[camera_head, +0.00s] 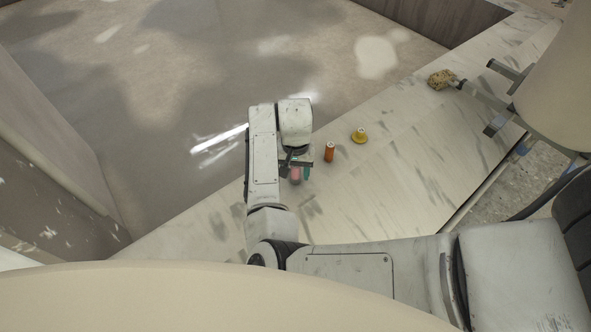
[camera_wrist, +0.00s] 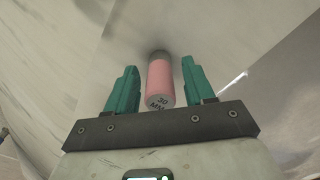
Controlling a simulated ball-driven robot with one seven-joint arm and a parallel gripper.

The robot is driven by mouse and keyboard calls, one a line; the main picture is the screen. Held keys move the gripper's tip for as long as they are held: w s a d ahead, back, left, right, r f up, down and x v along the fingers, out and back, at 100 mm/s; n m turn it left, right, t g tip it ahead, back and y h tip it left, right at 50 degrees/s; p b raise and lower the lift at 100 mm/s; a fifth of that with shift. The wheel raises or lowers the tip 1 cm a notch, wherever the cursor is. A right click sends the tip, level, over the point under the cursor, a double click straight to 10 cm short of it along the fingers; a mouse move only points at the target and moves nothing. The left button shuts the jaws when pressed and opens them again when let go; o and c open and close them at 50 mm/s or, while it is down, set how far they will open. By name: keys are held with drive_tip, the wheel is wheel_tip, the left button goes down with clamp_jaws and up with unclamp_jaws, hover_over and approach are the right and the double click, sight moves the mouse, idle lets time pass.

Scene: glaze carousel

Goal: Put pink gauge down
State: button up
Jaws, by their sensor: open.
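The pink gauge (camera_wrist: 160,80) is a pink cylinder with a grey far end and a pale near face marked "30 MM" in the wrist view. It lies between the two teal fingers of my gripper (camera_wrist: 160,85), with a visible gap on each side. In the head view the pink gauge (camera_head: 295,175) shows just under my gripper (camera_head: 300,172), partly hidden by the wrist, at the pale worktop. The gripper is open. Contact between the gauge's far end and the worktop is hard to tell.
An orange cylinder (camera_head: 329,152) stands on the worktop (camera_head: 400,170) just right of my gripper. A yellow round piece (camera_head: 359,136) is farther right. A speckled yellow-brown lump (camera_head: 441,79) sits at the upper right near a metal frame (camera_head: 490,98). The worktop between them is clear.

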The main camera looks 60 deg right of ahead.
drive_tip(key=shift+r, duration=0.15)
wheel_tip(320, 180, up, 12)
drive_tip(key=p, duration=0.4)
drive_tip(key=shift+d+p, duration=0.1)
drive_tip(key=shift+p, duration=0.2)
drive_tip(key=s+d+r+n+t+h, duration=0.1)
drive_tip(key=s+d+n+h, duration=0.3)
drive_tip(key=s+d, duration=0.15)
drive_tip(key=s+a+f+n+y, duration=0.2)
drive_tip(key=s+a+f+n, duration=0.1)
drive_tip(key=s+a, duration=0.4)
drive_tip(key=s+a+f+n+y, duration=0.1)
drive_tip(key=s+a+f+n, duration=0.3)
drive_tip(key=s+a, duration=0.3)
drive_tip(key=a, duration=0.5)
drive_tip(key=shift+s+a+f+n+y, duration=0.15)
drive_tip(key=shift+s+n+y, duration=0.2)
drive_tip(key=shift+n+y, duration=0.05)
